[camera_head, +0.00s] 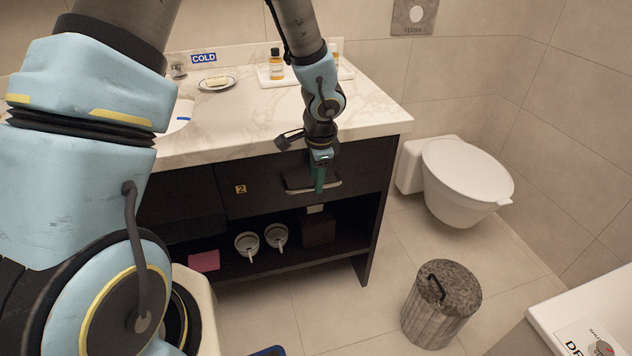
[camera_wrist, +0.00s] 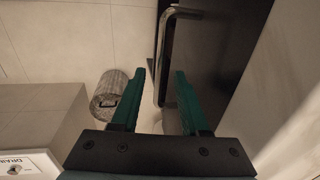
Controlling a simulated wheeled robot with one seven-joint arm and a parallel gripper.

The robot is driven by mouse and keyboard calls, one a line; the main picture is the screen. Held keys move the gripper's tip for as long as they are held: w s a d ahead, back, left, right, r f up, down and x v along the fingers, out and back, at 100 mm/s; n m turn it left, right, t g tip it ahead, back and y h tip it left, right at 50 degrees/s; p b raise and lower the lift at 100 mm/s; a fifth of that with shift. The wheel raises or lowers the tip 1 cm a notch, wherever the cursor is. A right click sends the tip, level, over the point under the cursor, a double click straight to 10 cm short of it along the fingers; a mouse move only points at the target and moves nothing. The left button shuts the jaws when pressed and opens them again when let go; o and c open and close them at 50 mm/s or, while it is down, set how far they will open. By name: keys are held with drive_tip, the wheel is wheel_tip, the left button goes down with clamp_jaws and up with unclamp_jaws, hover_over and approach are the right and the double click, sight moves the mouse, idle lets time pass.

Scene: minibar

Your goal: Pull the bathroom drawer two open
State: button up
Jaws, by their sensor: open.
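The dark drawer two (camera_head: 262,178), marked with an orange "2" label (camera_head: 240,189), sits under the counter and looks shut. Its metal bar handle (camera_head: 300,188) runs across the right part of the front. My gripper (camera_head: 320,183) is at this handle, pointing down at it, with green fingers. In the wrist view my gripper (camera_wrist: 160,76) is open, and the handle (camera_wrist: 164,60) shows between the two fingertips. The drawer front (camera_wrist: 215,50) fills the right side there. I cannot tell whether a finger touches the handle.
An open shelf below holds two white cups (camera_head: 247,242), a pink item (camera_head: 204,261) and a dark box (camera_head: 318,228). A marble counter (camera_head: 370,112) is above. A toilet (camera_head: 465,180) and a round bin (camera_head: 441,305) stand to the right. The floor before the drawer is mostly clear.

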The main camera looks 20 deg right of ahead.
drive_tip(key=shift+w+f, duration=0.15)
drive_tip(key=shift+f, duration=0.6)
drive_tip(key=shift+c, duration=0.3)
clamp_jaws()
idle(0.6)
